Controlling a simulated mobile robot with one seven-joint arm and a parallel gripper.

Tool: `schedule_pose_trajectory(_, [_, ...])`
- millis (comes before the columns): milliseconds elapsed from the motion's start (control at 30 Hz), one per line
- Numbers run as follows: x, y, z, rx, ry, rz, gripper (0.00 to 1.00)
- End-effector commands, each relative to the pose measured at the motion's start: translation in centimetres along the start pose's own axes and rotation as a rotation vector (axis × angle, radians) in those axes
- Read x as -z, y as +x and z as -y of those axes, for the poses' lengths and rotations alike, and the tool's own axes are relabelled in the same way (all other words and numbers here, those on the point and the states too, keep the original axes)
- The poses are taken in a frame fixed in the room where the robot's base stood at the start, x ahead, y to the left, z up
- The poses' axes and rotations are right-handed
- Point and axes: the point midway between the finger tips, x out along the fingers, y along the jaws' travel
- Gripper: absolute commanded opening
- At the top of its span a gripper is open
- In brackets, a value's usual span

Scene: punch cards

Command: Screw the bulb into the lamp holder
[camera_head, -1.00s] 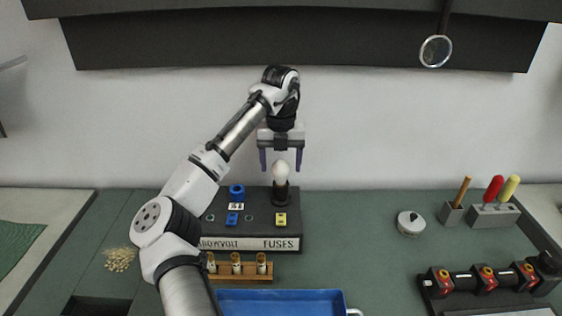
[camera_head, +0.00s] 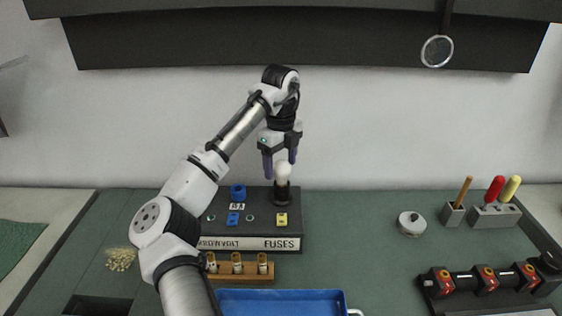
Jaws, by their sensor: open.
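The white bulb (camera_head: 283,173) stands upright in the black lamp holder (camera_head: 282,196) at the back right of the dark fuse board (camera_head: 258,233). How deep the bulb sits in the holder is too small to tell. My gripper (camera_head: 280,164) points down above the bulb, with its two bluish fingers turned at an angle to the view. The fingers are open, and their tips come down about level with the bulb's top, on either side of it. I cannot tell whether either finger touches the bulb.
A wooden block with several brass fuses (camera_head: 237,267) stands in front of the board. A blue tray (camera_head: 281,303) lies nearer. A round white-topped item (camera_head: 411,224) and tool holders (camera_head: 495,215) stand to the right. The green bench between is clear.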

Motion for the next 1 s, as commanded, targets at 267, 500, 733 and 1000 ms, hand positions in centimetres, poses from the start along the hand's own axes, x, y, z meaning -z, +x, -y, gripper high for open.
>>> schedule_pose_trajectory(267, [0.01, 0.02, -0.07, 0.000, -0.164, 0.000, 0.68])
schedule_pose_trajectory(500, [0.03, 0.02, -0.16, 0.000, -0.410, 0.000, 0.68])
schedule_pose_trajectory(733, [0.04, 0.02, -0.17, 0.000, -0.447, 0.000, 0.68])
schedule_pose_trajectory(1000, [0.04, 0.01, -0.16, 0.000, -0.445, 0.000, 0.39])
